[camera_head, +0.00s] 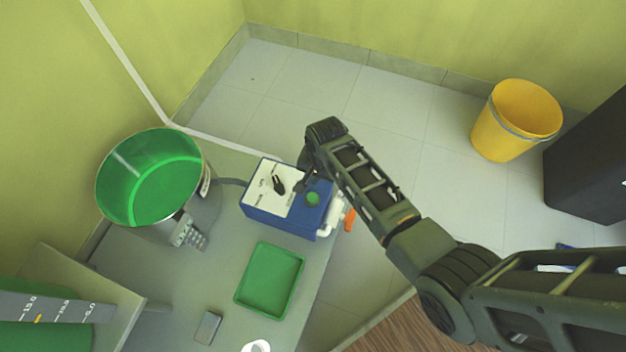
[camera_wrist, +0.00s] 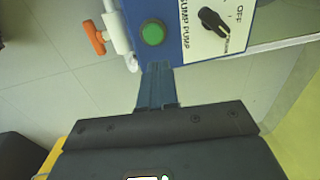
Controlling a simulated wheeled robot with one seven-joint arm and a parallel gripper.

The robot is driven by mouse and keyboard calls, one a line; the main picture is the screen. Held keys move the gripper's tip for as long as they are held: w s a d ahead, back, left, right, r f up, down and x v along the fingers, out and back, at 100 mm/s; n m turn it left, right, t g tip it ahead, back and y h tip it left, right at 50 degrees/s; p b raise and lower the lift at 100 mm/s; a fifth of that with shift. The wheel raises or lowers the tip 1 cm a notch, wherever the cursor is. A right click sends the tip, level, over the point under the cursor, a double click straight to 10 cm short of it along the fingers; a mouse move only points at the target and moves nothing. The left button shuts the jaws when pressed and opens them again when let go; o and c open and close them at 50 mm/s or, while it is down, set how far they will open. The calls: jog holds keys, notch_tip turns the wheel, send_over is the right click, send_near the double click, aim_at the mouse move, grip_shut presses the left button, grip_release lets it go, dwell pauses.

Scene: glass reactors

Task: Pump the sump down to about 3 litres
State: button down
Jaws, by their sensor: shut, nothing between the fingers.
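The pump box (camera_head: 262,215) is blue with a white panel, a black rotary switch (camera_head: 278,184) and a round green button (camera_head: 312,198). In the wrist view the panel reads "SUMP PUMP", with "OFF" by the switch (camera_wrist: 212,20); I cannot tell its exact setting. My gripper (camera_head: 306,184) is shut and empty at the box's right side. In the wrist view its fingertips (camera_wrist: 158,68) are just below the green button (camera_wrist: 152,34); contact is unclear. A scale (camera_head: 60,308) at lower left reads 15.0, 10.0, 5.0, with an orange mark between 15.0 and 10.0.
A metal vessel (camera_head: 196,205), green inside, stands on the grey table (camera_head: 165,285). A green tray (camera_head: 268,280) and a small grey block (camera_head: 208,327) lie in front. A white pipe with an orange handle (camera_head: 350,219) is at the box's right. A yellow bin (camera_head: 497,135) stands on the floor.

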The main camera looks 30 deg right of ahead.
notch_tip(320, 180, up, 2)
jog(key=shift+s+r+p, duration=0.1)
jog(key=shift+r+p, duration=0.15)
jog(key=shift+p, duration=0.05)
jog(key=shift+d, duration=0.1)
dwell(0.6)
